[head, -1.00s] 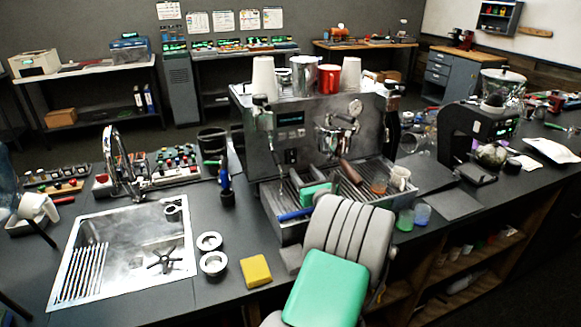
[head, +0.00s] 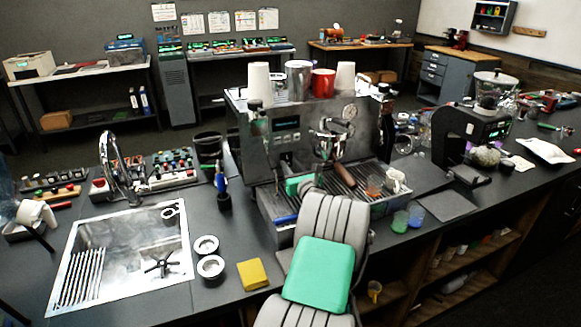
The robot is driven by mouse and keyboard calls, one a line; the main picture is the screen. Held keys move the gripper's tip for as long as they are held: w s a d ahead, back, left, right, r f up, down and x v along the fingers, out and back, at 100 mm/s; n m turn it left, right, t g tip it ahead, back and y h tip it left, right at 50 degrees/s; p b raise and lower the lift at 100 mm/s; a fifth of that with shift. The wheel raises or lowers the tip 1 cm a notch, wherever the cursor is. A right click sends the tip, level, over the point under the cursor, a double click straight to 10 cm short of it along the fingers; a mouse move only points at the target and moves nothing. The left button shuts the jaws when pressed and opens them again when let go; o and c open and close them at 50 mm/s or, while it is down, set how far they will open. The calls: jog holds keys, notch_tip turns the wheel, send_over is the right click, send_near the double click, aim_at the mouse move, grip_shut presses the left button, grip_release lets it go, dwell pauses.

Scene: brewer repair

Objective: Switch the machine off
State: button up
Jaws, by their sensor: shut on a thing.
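The espresso machine (head: 350,157) stands on the dark counter in the middle of the head view. Its front panel carries a small lit green display (head: 287,122), a gauge and a portafilter with a brown handle (head: 322,175). My arm reaches up from the bottom to the left part of the machine's front, just above the drip tray (head: 370,205). A small green part shows past the arm's end at the lower left of the panel and looks like my wrist. My gripper's fingers are hidden there, so I cannot see what they touch. I cannot make out the switch's position.
Cups (head: 322,84) stand on the machine's top. A sink (head: 125,250) with a tap is at left, with two round metal parts (head: 210,266) and a yellow sponge (head: 253,273) beside it. A grinder (head: 470,135) stands at right. Small coloured cups (head: 401,221) sit near the drip tray.

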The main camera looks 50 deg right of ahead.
grip_shut()
jog(key=shift+f+b, duration=0.45)
jog(key=shift+b, duration=0.5)
jog(key=shift+f+t+h+b, duration=0.1)
jog(key=shift+t+h+b, duration=0.25)
jog(key=shift+b, duration=0.75)
jog(key=shift+r+t, duration=0.25)
jog(key=shift+r, duration=0.1)
jog(key=o, duration=0.6)
grip_release()
